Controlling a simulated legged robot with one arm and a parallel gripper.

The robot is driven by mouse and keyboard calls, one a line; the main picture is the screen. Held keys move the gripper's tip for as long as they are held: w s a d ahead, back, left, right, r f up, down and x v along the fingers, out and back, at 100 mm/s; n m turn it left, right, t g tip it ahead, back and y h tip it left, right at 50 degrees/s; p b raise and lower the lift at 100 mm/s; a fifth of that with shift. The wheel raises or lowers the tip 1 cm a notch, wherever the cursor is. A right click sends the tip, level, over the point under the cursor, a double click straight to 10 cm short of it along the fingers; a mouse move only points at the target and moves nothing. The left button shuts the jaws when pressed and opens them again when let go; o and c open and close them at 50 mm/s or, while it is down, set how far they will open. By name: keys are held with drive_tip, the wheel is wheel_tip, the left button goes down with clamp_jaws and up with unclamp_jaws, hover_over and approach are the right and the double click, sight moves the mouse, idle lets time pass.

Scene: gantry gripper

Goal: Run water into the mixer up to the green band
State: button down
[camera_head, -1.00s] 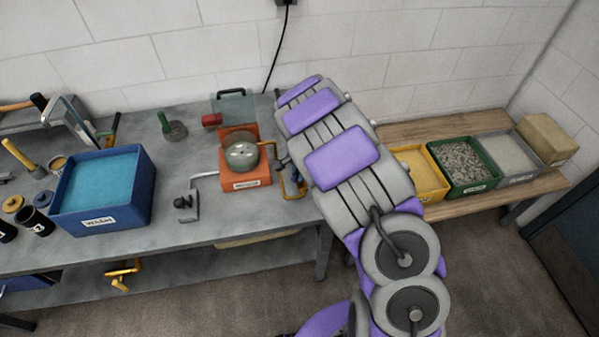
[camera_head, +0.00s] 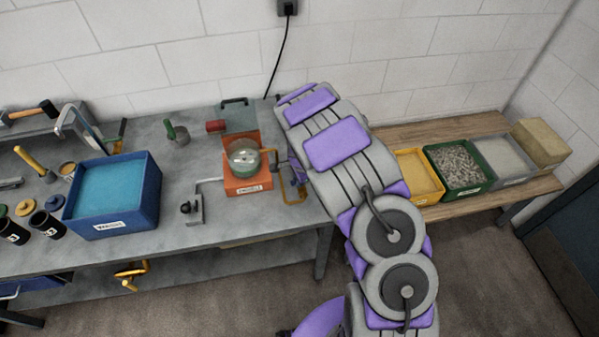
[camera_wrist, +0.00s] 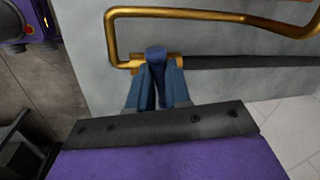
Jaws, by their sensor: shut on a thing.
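The mixer is an orange-red unit (camera_head: 247,187) on the bench, with a rounded greenish-grey bowl (camera_head: 244,160) on it. I cannot make out a green band or the water level. A bent brass rod (camera_head: 293,197) stands at the mixer's right side, by my wrist. In the wrist view the brass rod (camera_wrist: 112,35) bends round and ends in a short brass grip. My gripper (camera_wrist: 157,62), with blue fingers, is shut around this grip. A dark rod (camera_wrist: 240,62) runs right from it. In the head view my arm hides the fingers.
A blue tray (camera_head: 150,208) of blue material stands left of the mixer, and a metal bracket (camera_head: 194,209) lies between them. Yellow (camera_head: 424,192), green (camera_head: 462,190) and grey (camera_head: 520,178) bins stand on the wooden bench at right.

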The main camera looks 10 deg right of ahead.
drive_tip(key=shift+w+a+r+m+h+p, duration=0.1)
drive_tip(key=shift+w+m+h+p, duration=0.05)
drive_tip(key=shift+m+p, duration=0.65)
drive_tip(key=shift+w+r+m+h+p, duration=0.1)
drive_tip(key=shift+w+m+h+p, duration=0.05)
drive_tip(key=shift+m+p, duration=0.6)
drive_tip(key=c, duration=1.1)
unclamp_jaws()
drive_tip(key=shift+f, duration=0.15)
drive_tip(key=shift+s, duration=0.1)
drive_tip(key=s+r, duration=0.3)
drive_tip(key=r, duration=1.4)
drive_tip(key=shift+a, duration=0.15)
drive_tip(key=shift+s, duration=0.15)
